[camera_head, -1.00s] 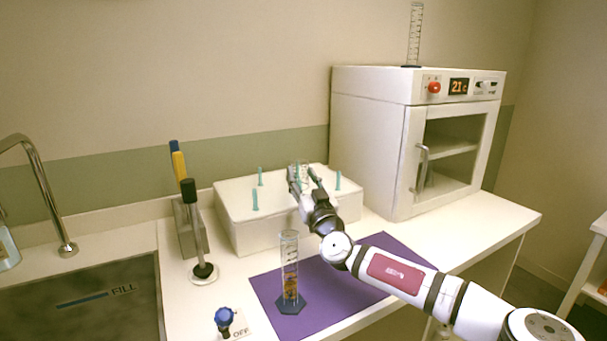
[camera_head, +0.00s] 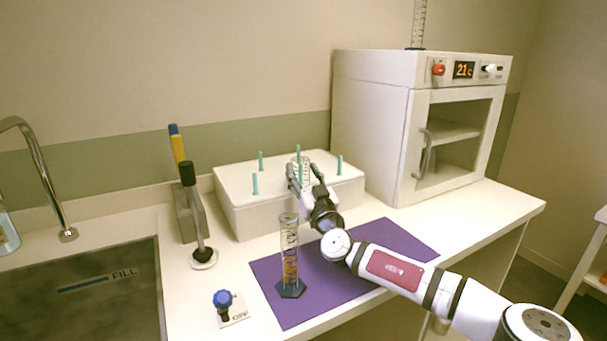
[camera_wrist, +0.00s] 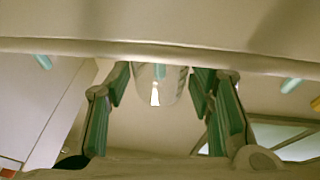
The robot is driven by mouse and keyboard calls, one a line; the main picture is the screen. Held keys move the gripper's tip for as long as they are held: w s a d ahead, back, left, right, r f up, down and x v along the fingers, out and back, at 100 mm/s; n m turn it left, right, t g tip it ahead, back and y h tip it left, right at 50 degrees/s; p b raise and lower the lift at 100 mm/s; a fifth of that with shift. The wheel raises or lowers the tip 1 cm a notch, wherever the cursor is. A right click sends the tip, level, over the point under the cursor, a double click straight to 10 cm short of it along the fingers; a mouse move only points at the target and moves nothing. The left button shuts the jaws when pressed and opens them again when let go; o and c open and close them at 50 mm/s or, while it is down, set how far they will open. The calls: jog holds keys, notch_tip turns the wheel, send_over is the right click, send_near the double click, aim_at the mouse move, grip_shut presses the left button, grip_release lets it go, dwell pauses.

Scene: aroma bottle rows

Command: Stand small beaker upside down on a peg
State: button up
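The small clear beaker (camera_head: 305,166) is at the white peg box (camera_head: 240,208), among its teal pegs. A teal peg (camera_head: 298,151) shows at the beaker in the head view, its tip above the glass. In the wrist view the beaker (camera_wrist: 172,84) sits between the fingers, with teal showing at or through it; I cannot tell surely whether the peg is inside or behind. My gripper (camera_head: 307,180) is open, with gaps between its fingers and the glass. The green-padded fingers (camera_wrist: 165,112) also show in the wrist view. The beaker's lower rim is partly hidden.
Other pegs (camera_head: 255,184) stand on the box. A graduated cylinder (camera_head: 289,255) with amber contents stands on the purple mat (camera_head: 325,290). An oven (camera_head: 395,130) is at right, a sink (camera_head: 85,300) and a blue valve (camera_head: 223,303) at left.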

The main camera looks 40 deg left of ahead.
jog(key=shift+o, duration=0.4)
jog(key=shift+s+d+f, duration=0.15)
jog(key=shift+s+d, duration=0.05)
jog(key=shift+d, duration=0.25)
jog(key=v, duration=0.4)
jog(key=s+d, duration=0.6)
jog(key=d, duration=0.4)
jog(key=shift+d, duration=0.15)
